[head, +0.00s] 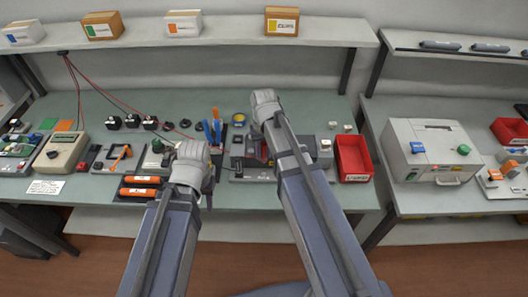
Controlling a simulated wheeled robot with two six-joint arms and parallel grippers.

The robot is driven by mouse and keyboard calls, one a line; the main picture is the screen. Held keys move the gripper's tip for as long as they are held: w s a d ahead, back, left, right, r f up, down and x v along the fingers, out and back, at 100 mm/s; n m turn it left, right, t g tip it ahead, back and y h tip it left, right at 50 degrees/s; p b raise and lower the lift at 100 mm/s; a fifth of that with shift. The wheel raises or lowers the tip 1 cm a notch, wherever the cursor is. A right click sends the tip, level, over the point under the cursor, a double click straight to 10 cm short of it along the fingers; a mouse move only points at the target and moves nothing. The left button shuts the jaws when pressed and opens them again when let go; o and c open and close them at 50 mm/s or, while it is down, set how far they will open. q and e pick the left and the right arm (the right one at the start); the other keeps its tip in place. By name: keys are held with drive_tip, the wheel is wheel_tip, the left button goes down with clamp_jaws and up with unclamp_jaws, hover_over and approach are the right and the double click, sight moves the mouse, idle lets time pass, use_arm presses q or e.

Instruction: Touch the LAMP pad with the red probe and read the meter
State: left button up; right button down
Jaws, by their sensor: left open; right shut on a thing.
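A beige meter box (62,150) with a small display sits at the left of the green bench; its reading is too small to make out. Thin red leads (78,90) hang from the shelf edge, one down towards the meter and others across the bench towards my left gripper. I cannot make out the red probe or a LAMP label. My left gripper (208,185) is open over the front of the bench, right of the orange cartridges.
Orange-and-black cartridges (142,181) lie at the front edge. Blue-handled tools (213,132) stand mid-bench. A red bin (354,158) stands right of my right arm. A grey machine (434,150) stands on the right bench. Boxes (102,25) line the shelf. The bench's back strip is mostly clear.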

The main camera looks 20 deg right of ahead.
sight(263, 162)
drive_tip(key=shift+f+b, duration=2.6)
drive_tip(key=shift+f, duration=0.15)
drive_tip(key=shift+f+b, duration=0.6)
drive_tip(key=shift+r, duration=0.1)
wheel_tip(263, 162, up, 7)
drive_tip(key=p, duration=0.7)
idle(1.6)
